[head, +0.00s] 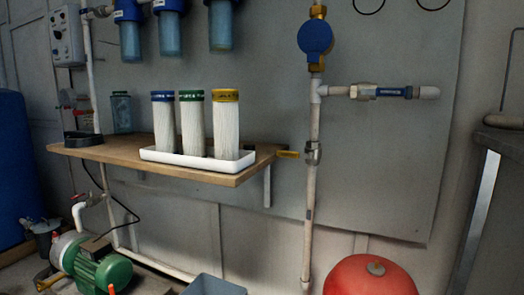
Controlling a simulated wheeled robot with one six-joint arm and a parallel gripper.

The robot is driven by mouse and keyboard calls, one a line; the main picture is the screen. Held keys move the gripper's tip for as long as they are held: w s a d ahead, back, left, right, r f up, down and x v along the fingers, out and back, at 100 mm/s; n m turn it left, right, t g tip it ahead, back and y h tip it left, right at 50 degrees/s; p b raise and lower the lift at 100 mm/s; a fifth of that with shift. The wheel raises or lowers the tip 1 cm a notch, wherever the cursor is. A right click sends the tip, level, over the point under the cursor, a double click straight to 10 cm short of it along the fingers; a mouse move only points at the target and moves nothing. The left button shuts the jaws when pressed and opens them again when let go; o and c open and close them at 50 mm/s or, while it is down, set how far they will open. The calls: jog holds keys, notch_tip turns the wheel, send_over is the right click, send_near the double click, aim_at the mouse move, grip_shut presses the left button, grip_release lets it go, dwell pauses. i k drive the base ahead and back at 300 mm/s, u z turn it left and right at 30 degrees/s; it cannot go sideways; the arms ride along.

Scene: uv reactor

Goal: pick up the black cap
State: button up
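A low, round black piece (83,139) lies on the left end of the wooden shelf (110,150), beside a white upright pipe. It looks most like the black cap, but it is small and I cannot be sure. Another dark shape (264,150) shows at the right end of the shelf, partly hidden behind the white tray; I cannot tell what it is. My gripper is not in view.
The white tray (200,163) holds three white filter cartridges with blue, green and yellow tops. A white vertical pipe (314,200) runs right of the shelf. A green pump (100,268) and red tank (370,278) stand below.

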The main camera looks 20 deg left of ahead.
aim_at(247, 146)
jog(key=k, duration=0.6)
jog(key=u, duration=0.75)
jog(key=i, duration=0.5)
jog(key=u, duration=0.05)
